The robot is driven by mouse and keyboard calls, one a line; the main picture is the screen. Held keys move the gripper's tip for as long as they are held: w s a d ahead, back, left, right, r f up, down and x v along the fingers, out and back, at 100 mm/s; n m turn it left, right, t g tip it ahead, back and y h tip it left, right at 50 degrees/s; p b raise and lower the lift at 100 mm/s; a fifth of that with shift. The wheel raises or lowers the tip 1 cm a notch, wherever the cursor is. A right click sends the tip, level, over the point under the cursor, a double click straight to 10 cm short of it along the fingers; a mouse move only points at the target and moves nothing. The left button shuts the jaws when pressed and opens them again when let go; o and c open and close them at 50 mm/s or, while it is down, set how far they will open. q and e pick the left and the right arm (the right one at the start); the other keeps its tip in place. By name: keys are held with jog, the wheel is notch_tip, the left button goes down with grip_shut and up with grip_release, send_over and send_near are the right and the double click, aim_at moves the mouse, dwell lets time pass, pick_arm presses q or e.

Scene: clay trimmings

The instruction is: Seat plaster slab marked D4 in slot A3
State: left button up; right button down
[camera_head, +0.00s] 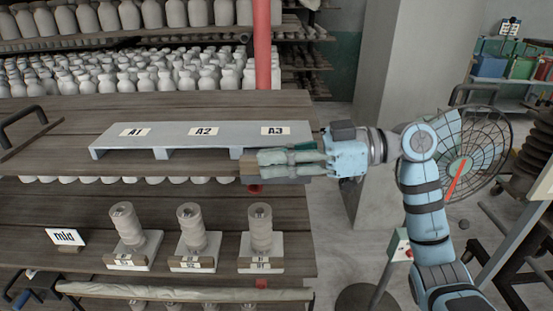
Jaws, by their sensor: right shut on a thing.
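A long grey rack (180,137) stands on the upper wooden shelf, with short legs and openings along its front. Its top carries the labels A1 (135,132), A2 (204,131) and A3 (271,130). My right gripper (262,160) reaches in from the right, just in front of the opening under A3. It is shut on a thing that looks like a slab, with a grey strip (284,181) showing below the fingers. The fingers cover most of it, and no D4 mark is readable. The gripper hides much of slot A3. My left gripper is not in view.
A red post (262,60) rises behind the rack. A fan (470,160) stands at right.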

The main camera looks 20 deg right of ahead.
jog(key=shift+w+d, duration=0.2)
jog(key=shift+w, duration=0.5)
jog(key=shift+w+d, duration=0.15)
jog(key=shift+w, duration=0.5)
jog(key=shift+s, duration=0.1)
jog(key=shift+s+a, duration=0.35)
jog(key=shift+s, duration=0.95)
jog(key=shift+s+a, duration=0.35)
jog(key=shift+s, duration=0.95)
jog(key=shift+s+a, duration=0.35)
jog(key=shift+s, duration=0.95)
jog(key=shift+w+d, duration=0.1)
jog(key=shift+w, duration=0.25)
jog(key=shift+w+d, duration=0.1)
jog(key=shift+w, duration=0.2)
jog(key=shift+w+d+p, duration=0.15)
jog(key=shift+w+d, duration=0.1)
jog(key=shift+w, duration=0.85)
jog(key=shift+w+d+p, duration=0.2)
jog(key=shift+w+d, duration=0.1)
jog(key=shift+w, duration=0.75)
jog(key=shift+w+d+p, duration=0.15)
jog(key=shift+w+d, duration=0.1)
jog(key=shift+w, duration=0.85)
jog(key=c, duration=1.5)
grip_release()
